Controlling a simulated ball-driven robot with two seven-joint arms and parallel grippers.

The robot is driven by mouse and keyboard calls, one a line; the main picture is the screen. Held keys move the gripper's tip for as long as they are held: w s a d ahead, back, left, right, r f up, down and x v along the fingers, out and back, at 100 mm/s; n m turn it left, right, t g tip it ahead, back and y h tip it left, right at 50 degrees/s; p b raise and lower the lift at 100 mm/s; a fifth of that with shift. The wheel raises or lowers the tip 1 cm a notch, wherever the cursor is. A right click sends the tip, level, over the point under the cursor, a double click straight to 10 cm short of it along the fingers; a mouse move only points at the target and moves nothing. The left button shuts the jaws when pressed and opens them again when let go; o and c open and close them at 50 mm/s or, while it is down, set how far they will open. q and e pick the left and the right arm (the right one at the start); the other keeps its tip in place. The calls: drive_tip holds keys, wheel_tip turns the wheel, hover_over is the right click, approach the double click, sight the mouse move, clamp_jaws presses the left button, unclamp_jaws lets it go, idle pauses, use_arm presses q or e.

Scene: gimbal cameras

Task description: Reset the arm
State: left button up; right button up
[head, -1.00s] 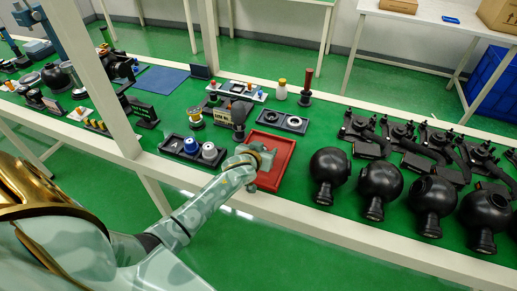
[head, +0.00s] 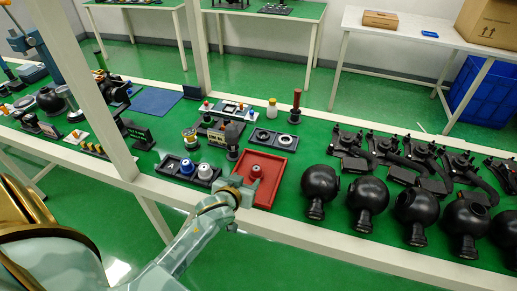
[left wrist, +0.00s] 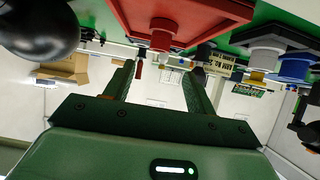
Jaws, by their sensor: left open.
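My left gripper (head: 236,187) is at the near left edge of the red tray (head: 279,163), close to the table's front rail. In the left wrist view its two fingers (left wrist: 157,82) are apart with nothing between them. The tray also shows upside down at the top of the left wrist view (left wrist: 205,14). My right gripper is not in view.
A black holder with blue and white capped parts (head: 187,168) sits just left of the tray. Several black spheres (head: 320,184) stand to the right. A white frame post (head: 103,95) rises at left. A blue crate (head: 480,85) is far right.

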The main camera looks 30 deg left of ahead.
use_arm(q)
drive_tip(key=s+d+r+m+g+y, duration=0.1)
drive_tip(key=s+r+m+g, duration=0.3)
drive_tip(key=s, duration=0.6)
drive_tip(key=s+d+r+m+g+y, duration=0.1)
drive_tip(key=s+m, duration=0.5)
drive_tip(key=s, duration=0.4)
drive_tip(key=s+d+f+g+h, duration=0.1)
drive_tip(key=s+d+f, duration=0.1)
drive_tip(key=f, duration=0.7)
drive_tip(key=s+d+f+g+h, duration=0.1)
drive_tip(key=s+f, duration=0.1)
drive_tip(key=f, duration=0.8)
drive_tip(key=s+d+f+g+h, duration=0.1)
drive_tip(key=s+d+f+g, duration=0.1)
drive_tip(key=f, duration=0.7)
drive_tip(key=s+f+n+g+h, duration=0.1)
drive_tip(key=s+f, duration=0.5)
drive_tip(key=s, duration=0.2)
drive_tip(key=s+f+n+g, duration=0.1)
drive_tip(key=s+f+n, duration=0.1)
drive_tip(key=s+f, duration=0.4)
drive_tip(key=s, duration=0.3)
drive_tip(key=shift+s+a+f+h, duration=0.2)
drive_tip(key=shift+s+f+h, duration=0.05)
drive_tip(key=shift+f+h, duration=0.15)
